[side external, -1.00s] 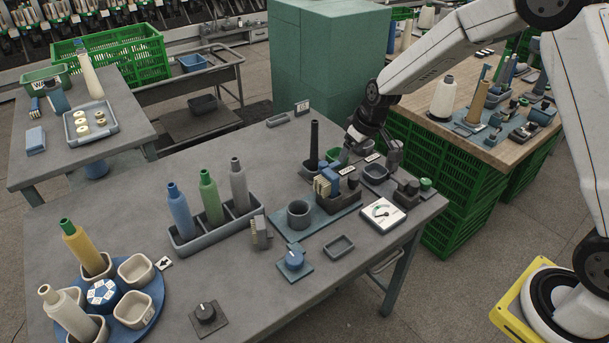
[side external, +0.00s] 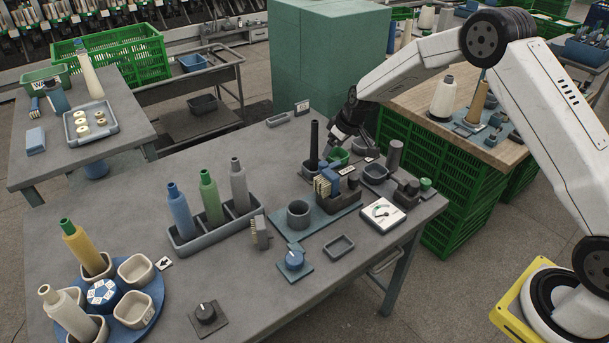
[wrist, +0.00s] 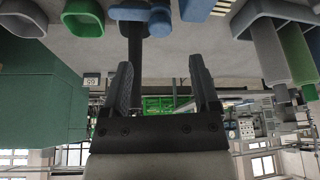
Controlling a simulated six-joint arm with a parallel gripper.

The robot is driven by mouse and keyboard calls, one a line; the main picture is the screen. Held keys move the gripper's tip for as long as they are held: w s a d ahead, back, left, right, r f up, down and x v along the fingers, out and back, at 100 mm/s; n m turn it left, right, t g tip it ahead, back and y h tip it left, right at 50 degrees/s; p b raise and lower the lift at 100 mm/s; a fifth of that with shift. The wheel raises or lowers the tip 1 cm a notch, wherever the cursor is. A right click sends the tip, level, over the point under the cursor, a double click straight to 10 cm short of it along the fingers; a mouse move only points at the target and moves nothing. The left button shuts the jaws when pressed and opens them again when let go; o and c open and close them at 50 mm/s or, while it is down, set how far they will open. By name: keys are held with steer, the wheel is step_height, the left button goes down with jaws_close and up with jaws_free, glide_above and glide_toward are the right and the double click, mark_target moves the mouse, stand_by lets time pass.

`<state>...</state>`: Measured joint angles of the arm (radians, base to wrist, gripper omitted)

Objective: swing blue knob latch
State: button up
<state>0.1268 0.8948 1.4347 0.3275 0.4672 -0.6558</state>
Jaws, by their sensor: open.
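The dark post (wrist: 134,45) shows beyond the left finger there.

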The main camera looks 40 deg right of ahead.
mark_target(324, 163)
steer(key=shift+x, duration=3.45)
jaws_close()
